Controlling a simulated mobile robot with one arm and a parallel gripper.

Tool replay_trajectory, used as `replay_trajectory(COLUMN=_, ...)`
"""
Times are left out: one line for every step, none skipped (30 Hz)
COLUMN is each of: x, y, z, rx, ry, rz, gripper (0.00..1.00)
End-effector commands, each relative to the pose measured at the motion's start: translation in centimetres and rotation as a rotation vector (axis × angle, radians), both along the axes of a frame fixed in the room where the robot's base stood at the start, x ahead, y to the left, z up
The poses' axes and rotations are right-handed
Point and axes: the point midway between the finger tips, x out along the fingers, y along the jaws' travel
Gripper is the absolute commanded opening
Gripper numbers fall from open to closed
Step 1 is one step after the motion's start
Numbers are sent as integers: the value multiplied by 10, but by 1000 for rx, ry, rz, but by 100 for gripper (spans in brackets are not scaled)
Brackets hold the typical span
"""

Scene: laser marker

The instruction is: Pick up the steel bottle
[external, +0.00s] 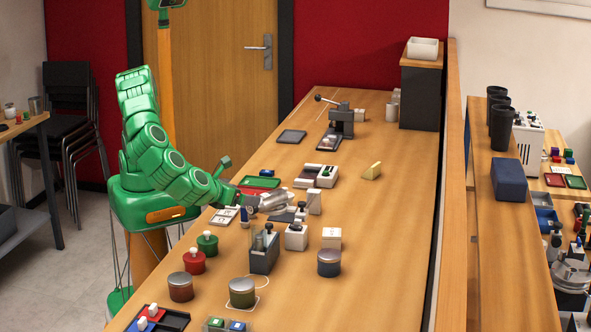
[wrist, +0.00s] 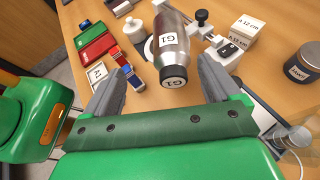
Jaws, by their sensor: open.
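The steel bottle (wrist: 172,32) is a silver cylinder with a white G1 label and a dark cap that also carries a G1 label. In the wrist view its cap end points toward my gripper (wrist: 160,66), whose two grey fingers are open on either side. Gaps show between the bottle and both fingers. In the external view the bottle (external: 272,201) appears to lie on its side just right of my gripper (external: 250,202). What supports it underneath is partly hidden.
Stampers and small white blocks (external: 296,236) stand close to the bottle, with a dark grey holder (external: 264,250) in front. Red and green trays (wrist: 98,46) lie left in the wrist view. Round tins (external: 329,262) stand nearby.

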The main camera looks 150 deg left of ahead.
Motion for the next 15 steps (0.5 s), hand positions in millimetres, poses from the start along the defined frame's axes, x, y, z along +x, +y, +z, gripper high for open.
replay_trajectory(x=6, y=-2, z=-5, rx=7, ry=15, rz=-14, gripper=90)
replay_trajectory(x=9, y=-3, z=-6, rx=10, ry=23, rz=-21, gripper=90)
replay_trajectory(x=12, y=-3, z=-8, rx=14, ry=32, rz=-29, gripper=90)
replay_trajectory(x=14, y=-4, z=-9, rx=17, ry=38, rz=-34, gripper=90)
replay_trajectory(x=15, y=-4, z=-10, rx=20, ry=43, rz=-38, gripper=90)
replay_trajectory(x=17, y=-4, z=-11, rx=22, ry=47, rz=-43, gripper=90)
replay_trajectory(x=17, y=-4, z=-12, rx=24, ry=50, rz=-45, gripper=90)
replay_trajectory(x=18, y=-4, z=-13, rx=25, ry=52, rz=-46, gripper=90)
replay_trajectory(x=17, y=-2, z=-13, rx=25, ry=54, rz=-47, gripper=90)
replay_trajectory(x=17, y=-1, z=-14, rx=25, ry=54, rz=-47, gripper=90)
replay_trajectory(x=16, y=1, z=-15, rx=25, ry=54, rz=-47, gripper=90)
replay_trajectory(x=15, y=5, z=-16, rx=25, ry=55, rz=-46, gripper=90)
replay_trajectory(x=14, y=7, z=-17, rx=26, ry=54, rz=-45, gripper=90)
replay_trajectory(x=13, y=10, z=-18, rx=25, ry=54, rz=-44, gripper=90)
replay_trajectory(x=12, y=14, z=-19, rx=25, ry=54, rz=-44, gripper=90)
